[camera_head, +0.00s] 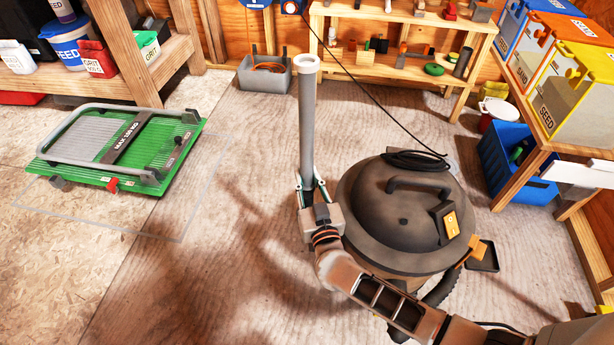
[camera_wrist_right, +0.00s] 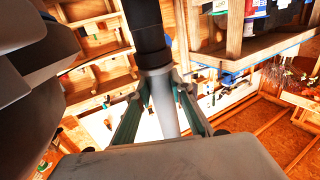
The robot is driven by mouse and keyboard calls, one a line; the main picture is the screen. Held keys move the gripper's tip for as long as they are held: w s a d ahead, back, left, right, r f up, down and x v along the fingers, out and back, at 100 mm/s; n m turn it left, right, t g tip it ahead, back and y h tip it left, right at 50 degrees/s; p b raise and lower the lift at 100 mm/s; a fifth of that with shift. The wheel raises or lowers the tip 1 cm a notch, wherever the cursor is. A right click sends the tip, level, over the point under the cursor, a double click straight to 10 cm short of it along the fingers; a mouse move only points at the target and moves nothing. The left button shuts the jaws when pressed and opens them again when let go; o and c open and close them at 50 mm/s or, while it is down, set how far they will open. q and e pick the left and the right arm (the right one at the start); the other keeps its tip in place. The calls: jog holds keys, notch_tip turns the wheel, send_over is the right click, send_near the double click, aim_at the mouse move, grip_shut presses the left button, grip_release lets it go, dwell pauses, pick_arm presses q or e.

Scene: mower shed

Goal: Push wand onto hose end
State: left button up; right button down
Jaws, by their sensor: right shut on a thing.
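A long grey tube, which I take for the wand (camera_head: 308,120), stands nearly upright left of the vacuum, with a pale flared collar at its top. My right gripper (camera_head: 313,190) is shut around its lower part. In the right wrist view, the fingers (camera_wrist_right: 160,115) flank a pale tube below a grey ring and a black section (camera_wrist_right: 150,45). A dark ribbed hose (camera_head: 440,288) shows at the vacuum's lower right. I cannot make out the hose end, nor whether anything is joined to it. My left gripper is not in view.
The round dark vacuum (camera_head: 405,215) stands just right of my gripper, a black cable (camera_head: 372,98) running up from it. A green folding platform (camera_head: 125,150) lies at left. A grey bin (camera_head: 264,76) and a low shelf (camera_head: 392,68) stand behind. The floor left of the wand is clear.

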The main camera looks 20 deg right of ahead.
jog(key=shift+f, duration=0.15)
jog(key=c, duration=1.7)
grip_release()
